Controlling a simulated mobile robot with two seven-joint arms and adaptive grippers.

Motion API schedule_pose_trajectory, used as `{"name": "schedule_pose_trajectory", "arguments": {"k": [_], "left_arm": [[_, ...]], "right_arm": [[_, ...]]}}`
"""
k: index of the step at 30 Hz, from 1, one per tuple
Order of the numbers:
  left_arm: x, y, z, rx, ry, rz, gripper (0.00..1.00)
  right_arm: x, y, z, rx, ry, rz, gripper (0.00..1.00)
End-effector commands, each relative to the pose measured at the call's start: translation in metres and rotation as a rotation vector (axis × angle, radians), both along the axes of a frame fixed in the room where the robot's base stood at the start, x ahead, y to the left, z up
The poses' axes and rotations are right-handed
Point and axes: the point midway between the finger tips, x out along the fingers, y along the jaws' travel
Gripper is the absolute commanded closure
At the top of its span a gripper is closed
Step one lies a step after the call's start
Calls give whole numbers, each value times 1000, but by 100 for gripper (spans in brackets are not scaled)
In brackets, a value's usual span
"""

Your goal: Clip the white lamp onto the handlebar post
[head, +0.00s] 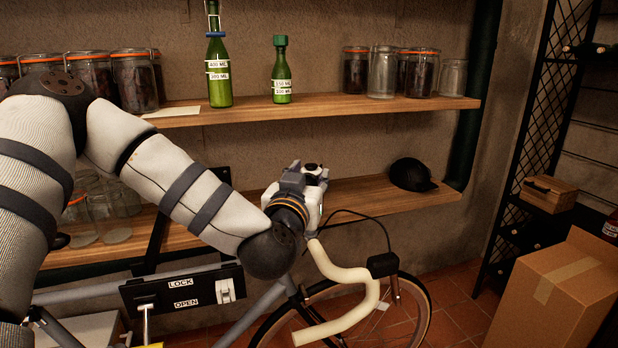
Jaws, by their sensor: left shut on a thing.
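My left arm reaches in from the left, and its left gripper (312,180) is at the middle of the head view, just above the top of the handlebar. It is shut on a small white and dark thing, which looks like the white lamp (314,172); the fingers hide most of it. The cream drop handlebar (350,277) of the bicycle curves down to the right below the gripper. The handlebar post is largely hidden behind my gripper and wrist, so I cannot tell whether the lamp touches it. My right gripper is not in view.
The upper shelf (330,105) holds jars and two green bottles (218,75). A black cap (411,174) lies on the lower shelf (370,193). A LOCK/OPEN panel (180,290) is at the lower left. A cardboard box (550,295) stands at the right.

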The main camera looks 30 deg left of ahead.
Motion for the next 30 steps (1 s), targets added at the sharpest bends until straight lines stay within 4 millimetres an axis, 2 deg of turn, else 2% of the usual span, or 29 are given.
{"name": "schedule_pose_trajectory", "arguments": {"k": [6, 12, 30], "left_arm": [[1, 0, -33, 1, 13, 0, 85], [1, 0, -52, 0, 11, -1, 85], [0, 0, -57, 0, 3, 0, 85]], "right_arm": [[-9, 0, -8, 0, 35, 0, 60], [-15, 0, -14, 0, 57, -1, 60], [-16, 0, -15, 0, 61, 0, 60]]}}
